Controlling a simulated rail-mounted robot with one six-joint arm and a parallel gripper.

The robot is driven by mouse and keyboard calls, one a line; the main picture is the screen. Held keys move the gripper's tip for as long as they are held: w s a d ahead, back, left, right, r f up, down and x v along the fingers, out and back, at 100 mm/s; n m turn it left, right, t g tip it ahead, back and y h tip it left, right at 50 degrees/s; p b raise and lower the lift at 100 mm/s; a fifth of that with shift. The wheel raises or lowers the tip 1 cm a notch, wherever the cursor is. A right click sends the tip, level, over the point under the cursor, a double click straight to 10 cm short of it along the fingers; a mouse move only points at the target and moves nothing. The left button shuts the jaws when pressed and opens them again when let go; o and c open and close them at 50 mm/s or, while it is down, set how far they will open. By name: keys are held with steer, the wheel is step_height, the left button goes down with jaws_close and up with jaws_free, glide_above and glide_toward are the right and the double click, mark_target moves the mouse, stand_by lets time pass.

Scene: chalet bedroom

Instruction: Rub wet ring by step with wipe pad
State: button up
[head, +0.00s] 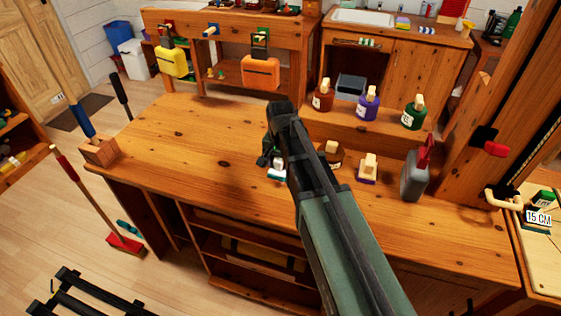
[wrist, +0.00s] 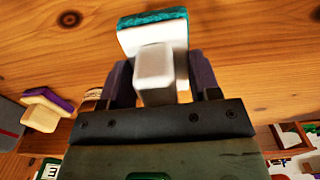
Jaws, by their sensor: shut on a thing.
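My gripper (head: 269,158) is over the wooden worktop (head: 185,145). It is shut on the pale handle of a wipe pad (head: 277,174), which has a white body and a teal face. In the wrist view the pad (wrist: 154,35) sticks out beyond the fingers (wrist: 155,82), its handle between them. The pad looks tilted, and I cannot tell whether it touches the wood. A raised wooden step (head: 345,122) runs along the back right of the worktop. I cannot make out a wet ring; my arm hides part of the top.
Brown, purple and green bottles (head: 368,104) stand on the step. A wooden block with a blue-handled tool (head: 101,152) stands far left. The left worktop is clear.

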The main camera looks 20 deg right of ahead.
steer(key=shift+r+p, duration=1.1)
steer(key=shift+r, duration=0.5)
step_height(320, 180, up, 3)
steer(key=p, duration=0.3)
steer(key=shift+r, duration=0.15)
steer(key=shift+f, duration=0.25)
